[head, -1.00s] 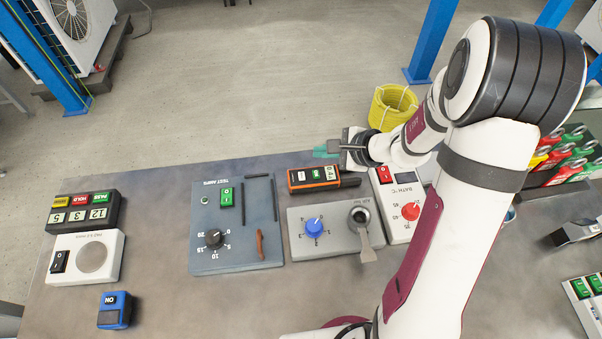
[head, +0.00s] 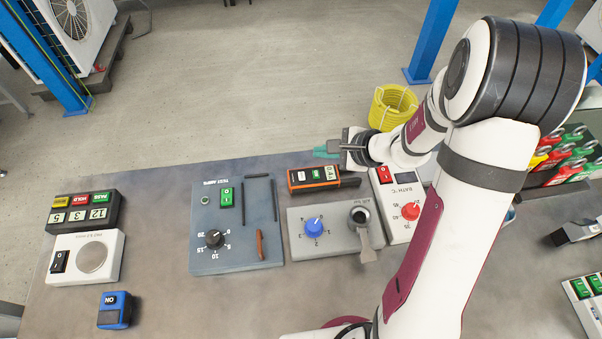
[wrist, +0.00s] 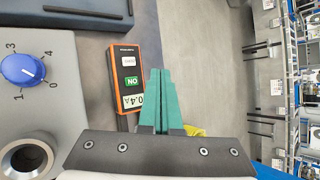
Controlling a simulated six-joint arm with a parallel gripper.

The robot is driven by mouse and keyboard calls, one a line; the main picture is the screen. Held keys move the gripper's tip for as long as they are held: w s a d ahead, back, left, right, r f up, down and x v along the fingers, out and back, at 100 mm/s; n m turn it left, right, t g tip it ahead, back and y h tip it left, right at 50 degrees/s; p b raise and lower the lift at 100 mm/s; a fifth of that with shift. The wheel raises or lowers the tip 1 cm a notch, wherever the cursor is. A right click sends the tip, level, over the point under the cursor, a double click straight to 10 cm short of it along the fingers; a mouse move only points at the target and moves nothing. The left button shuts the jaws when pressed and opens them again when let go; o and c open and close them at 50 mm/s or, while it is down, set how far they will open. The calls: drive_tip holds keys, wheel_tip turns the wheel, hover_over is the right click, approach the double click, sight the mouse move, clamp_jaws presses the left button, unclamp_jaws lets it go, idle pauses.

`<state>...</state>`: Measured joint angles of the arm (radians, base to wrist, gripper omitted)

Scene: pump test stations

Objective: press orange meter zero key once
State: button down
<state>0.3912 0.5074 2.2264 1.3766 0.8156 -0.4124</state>
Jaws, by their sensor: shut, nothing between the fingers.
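The orange meter (head: 314,179) lies on the bench behind the grey unit with the blue knob. In the wrist view the orange meter (wrist: 127,80) shows a white key at its far end, a green key marked NO in the middle, and a display reading 0.4A. The white key's label is too small to read surely. My gripper (head: 322,153) is above and beyond the back of the bench near the meter. Its green fingers (wrist: 160,90) are shut and empty, beside the meter's right edge in the wrist view. I see no contact with the meter.
A grey unit with a blue knob (head: 314,227) and a metal socket (head: 360,216) stands in front of the meter. A test panel (head: 237,235) is to its left, a white bath controller (head: 404,212) to its right. A yellow coil (head: 394,104) lies beyond the bench.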

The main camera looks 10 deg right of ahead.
idle(0.8)
wheel_tip(320, 180, up, 3)
drive_tip(key=m, duration=1.9)
hover_over(304, 179)
drive_tip(key=shift+t+h, duration=0.3)
drive_tip(key=shift+h, duration=0.1)
drive_tip(key=shift+f, duration=4.35)
drive_tip(key=shift+f, duration=0.1)
drive_tip(key=shift+f, duration=0.3)
